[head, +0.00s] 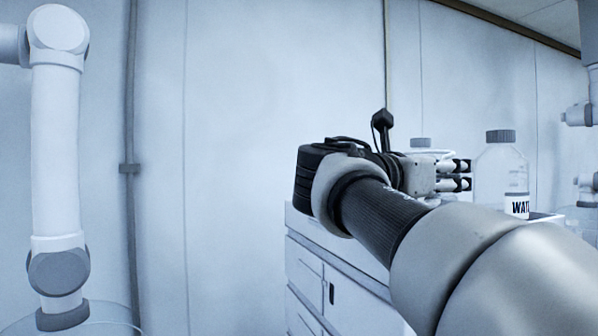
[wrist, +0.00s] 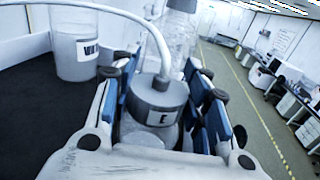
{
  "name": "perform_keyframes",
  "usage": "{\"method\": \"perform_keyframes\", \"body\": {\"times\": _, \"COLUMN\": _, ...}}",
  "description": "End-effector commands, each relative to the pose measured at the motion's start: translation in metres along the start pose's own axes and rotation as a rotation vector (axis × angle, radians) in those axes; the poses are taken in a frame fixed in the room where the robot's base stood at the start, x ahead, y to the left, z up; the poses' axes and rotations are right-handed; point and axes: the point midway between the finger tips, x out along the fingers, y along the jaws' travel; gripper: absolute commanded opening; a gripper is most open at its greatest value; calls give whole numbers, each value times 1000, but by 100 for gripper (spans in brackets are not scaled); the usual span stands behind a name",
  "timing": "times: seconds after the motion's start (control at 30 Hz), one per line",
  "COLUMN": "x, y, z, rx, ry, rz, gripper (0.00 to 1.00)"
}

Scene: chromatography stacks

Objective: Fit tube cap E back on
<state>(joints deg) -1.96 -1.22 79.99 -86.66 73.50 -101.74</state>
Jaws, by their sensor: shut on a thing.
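Tube cap E (wrist: 158,101) is a dark grey round cap with a white label marked "E". A white tube (wrist: 135,17) runs from its top and arches to the upper left in the wrist view. My gripper (wrist: 162,84) is shut on the cap, with blue-padded fingers on both sides of it. In the head view my gripper (head: 455,175) points right, beside a clear bottle; I cannot make out the cap there. What lies under the cap is mostly hidden, so I cannot tell whether it touches a bottle neck.
A clear bottle (head: 498,165) with a grey cap and a "WAT" label stands right of my gripper. Another grey-capped bottle (head: 420,144) shows behind my gripper. A white drawer cabinet (head: 330,278) is below my arm. A labelled bottle (wrist: 76,48) stands on a dark surface (wrist: 45,110).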

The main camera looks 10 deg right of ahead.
Motion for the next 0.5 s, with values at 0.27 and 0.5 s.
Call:
{"method": "perform_keyframes", "body": {"times": 0.27, "x": 0, "y": 0, "z": 0, "rx": 1, "ry": -1, "rz": 0, "gripper": 46}}
{"method": "perform_keyframes", "body": {"times": 0.5, "x": 0, "y": 0, "z": 0, "rx": 1, "ry": -1, "rz": 0, "gripper": 62}}
